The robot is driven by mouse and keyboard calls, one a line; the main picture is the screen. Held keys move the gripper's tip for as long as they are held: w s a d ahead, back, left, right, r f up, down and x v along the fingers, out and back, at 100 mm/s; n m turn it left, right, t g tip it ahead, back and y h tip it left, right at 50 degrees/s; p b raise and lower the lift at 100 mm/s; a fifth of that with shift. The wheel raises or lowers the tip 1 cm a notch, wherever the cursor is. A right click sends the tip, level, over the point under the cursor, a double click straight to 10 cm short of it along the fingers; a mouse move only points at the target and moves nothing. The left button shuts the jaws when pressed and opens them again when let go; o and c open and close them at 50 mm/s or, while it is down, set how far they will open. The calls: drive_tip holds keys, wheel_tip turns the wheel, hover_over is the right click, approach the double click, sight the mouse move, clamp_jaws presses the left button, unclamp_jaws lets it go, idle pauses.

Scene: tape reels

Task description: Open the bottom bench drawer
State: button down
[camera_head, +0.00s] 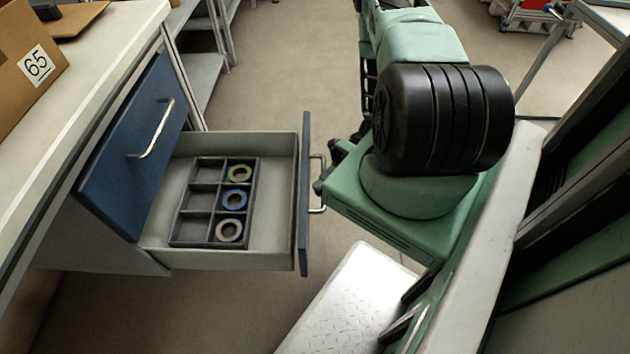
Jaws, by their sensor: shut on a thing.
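The bottom bench drawer (152,243) stands well out from the bench, its inside open to view. Its blue front (304,215) faces right, seen nearly edge-on. The metal bar handle (323,208) is on that front. My gripper (322,182) is at the handle, shut on it; the fingers are small, dark and partly hidden by my green arm. Inside the drawer lies a dark divided tray (206,243).
The upper blue drawer (130,165) is shut, its handle (155,130) facing out. A cardboard box (25,50) marked 65 sits on the benchtop (75,90). Shelving (203,70) stands behind. Floor (285,60) is clear beyond the drawer. A red cart (530,18) is far right.

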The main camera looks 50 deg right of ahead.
drive_tip(key=shift+d, duration=0.1)
drive_tip(key=c, duration=1.5)
unclamp_jaws()
drive_tip(key=d, duration=0.5)
drive_tip(key=s+d+r, duration=0.1)
drive_tip(key=d, duration=0.5)
drive_tip(key=s+d+r, duration=0.1)
drive_tip(key=d, duration=0.5)
drive_tip(key=shift+s+r, duration=0.25)
drive_tip(key=shift+w, duration=0.1)
